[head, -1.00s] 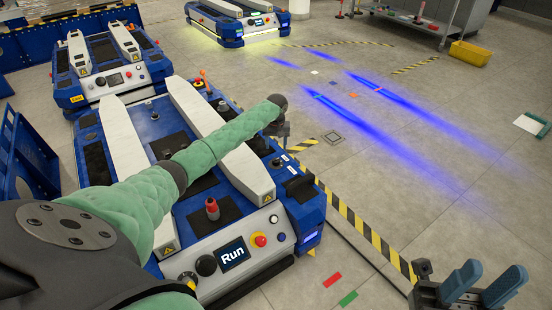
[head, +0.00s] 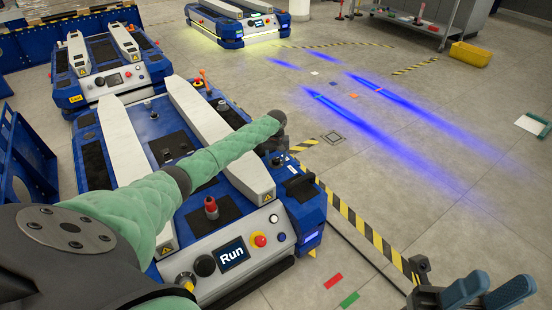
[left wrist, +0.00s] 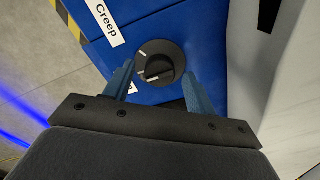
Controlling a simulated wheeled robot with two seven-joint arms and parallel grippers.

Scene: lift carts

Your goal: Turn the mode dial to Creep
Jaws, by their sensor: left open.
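The black round mode dial (left wrist: 158,58) sits on a blue panel in the left wrist view. A white "Creep" label (left wrist: 104,20) lies up and left of it. Another label, mostly hidden by a finger, shows only its last letter. White marks show on the dial's left side; its setting is hard to tell. My left gripper (left wrist: 158,74) is open, its blue fingers either side of the dial, not visibly gripping it. In the head view my left gripper (head: 274,144) is over the near cart's right side. My right gripper (head: 484,290) is open and empty at lower right.
Another cart (head: 108,72) stands behind. Floor to the right is mostly clear.

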